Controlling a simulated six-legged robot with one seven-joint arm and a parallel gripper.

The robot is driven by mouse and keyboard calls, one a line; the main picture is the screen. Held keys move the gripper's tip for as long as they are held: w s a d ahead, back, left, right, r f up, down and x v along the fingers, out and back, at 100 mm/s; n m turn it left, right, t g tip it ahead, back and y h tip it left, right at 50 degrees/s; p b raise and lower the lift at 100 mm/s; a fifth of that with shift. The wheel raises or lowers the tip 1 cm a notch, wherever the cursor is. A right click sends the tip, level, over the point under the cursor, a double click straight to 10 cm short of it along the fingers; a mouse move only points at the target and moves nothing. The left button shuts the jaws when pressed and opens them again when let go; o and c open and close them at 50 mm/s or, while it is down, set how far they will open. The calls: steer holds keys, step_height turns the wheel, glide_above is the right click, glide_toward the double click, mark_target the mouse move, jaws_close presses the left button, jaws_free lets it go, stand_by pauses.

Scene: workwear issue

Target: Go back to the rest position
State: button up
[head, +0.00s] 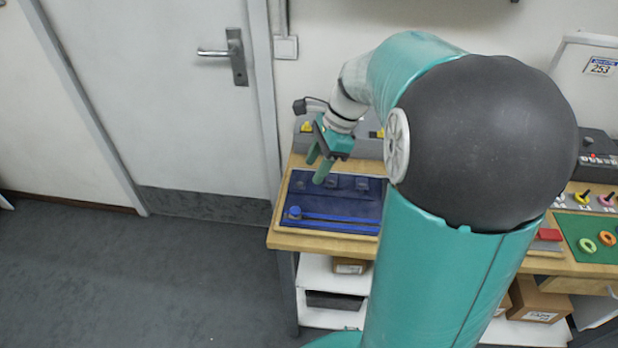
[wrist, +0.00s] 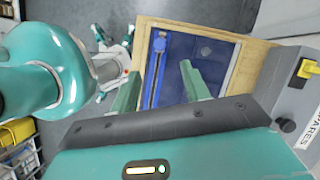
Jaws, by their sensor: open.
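My gripper (head: 318,168) is open and empty in the head view, pointing down above the left part of the worktable. Its two green fingers also show apart in the wrist view (wrist: 160,76), with nothing between them. Below it lies a dark blue panel (head: 345,203) on a wooden board; it also shows in the wrist view (wrist: 215,57). A bright blue bar (head: 338,222) runs along the panel's near edge, with a round blue knob (head: 295,212) by its left end. The gripper appears apart from the panel. My arm hides the middle of the table.
A grey box (wrist: 300,92) with a yellow part stands beside the board in the wrist view. A green mat (head: 575,232) with coloured rings lies at the right. Cardboard boxes (head: 540,300) sit on the shelf below. The floor (head: 190,280) at the left is clear before a door (head: 165,95).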

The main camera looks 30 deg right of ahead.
steer(key=shift+d+r, duration=0.15)
steer(key=shift+r, duration=0.2)
